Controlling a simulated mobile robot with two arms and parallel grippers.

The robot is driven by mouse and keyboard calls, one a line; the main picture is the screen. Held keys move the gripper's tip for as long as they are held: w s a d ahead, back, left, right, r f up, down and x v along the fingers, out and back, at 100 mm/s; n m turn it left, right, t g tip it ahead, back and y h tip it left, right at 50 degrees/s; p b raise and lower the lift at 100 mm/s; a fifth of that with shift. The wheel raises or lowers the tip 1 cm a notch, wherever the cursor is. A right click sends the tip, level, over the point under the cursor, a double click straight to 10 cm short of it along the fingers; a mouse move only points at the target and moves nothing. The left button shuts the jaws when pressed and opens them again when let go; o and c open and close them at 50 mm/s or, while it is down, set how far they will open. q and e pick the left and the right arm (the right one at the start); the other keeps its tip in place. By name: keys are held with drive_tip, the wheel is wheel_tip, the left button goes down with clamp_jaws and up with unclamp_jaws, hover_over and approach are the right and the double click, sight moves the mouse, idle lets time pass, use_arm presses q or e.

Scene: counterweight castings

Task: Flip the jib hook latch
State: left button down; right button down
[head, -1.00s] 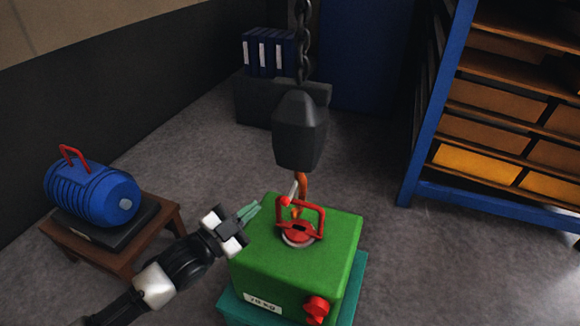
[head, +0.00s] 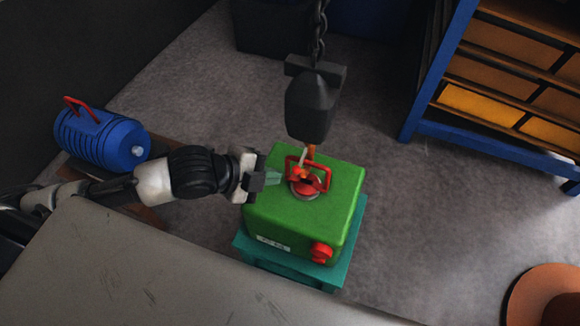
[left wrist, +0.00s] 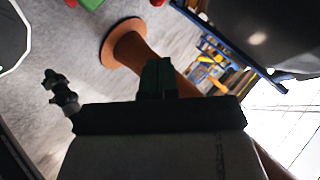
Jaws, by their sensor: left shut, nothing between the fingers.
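A black hook block (head: 312,108) hangs over the green casting (head: 262,212). Below it an orange hook (head: 311,151) reaches down to the red lifting handle (head: 326,178) on the casting's top. A thin pale latch lever (head: 303,156) slants beside the hook; its lower end is small and partly lost against the red handle. My left gripper (head: 277,177) is shut and empty, just left of the handle and latch; I cannot tell whether it touches them. Its shut fingers also show in the left wrist view (left wrist: 155,78). My right gripper is not in view.
The casting stands on a teal base (head: 345,255). A blue-framed shelf (head: 430,85) stands at right. A round brown object (head: 545,297) lies lower right. The floor between is clear.

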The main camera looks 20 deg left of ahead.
sight(300, 163)
use_arm(q)
drive_tip(key=w+d+f+p, duration=0.1)
drive_tip(key=w+d+f, duration=0.1)
drive_tip(key=w+f, duration=0.3)
drive_tip(key=shift+w+f, duration=0.3)
drive_tip(key=shift+f, duration=0.1)
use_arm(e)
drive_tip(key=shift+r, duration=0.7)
use_arm(q)
drive_tip(key=shift+d, duration=0.1)
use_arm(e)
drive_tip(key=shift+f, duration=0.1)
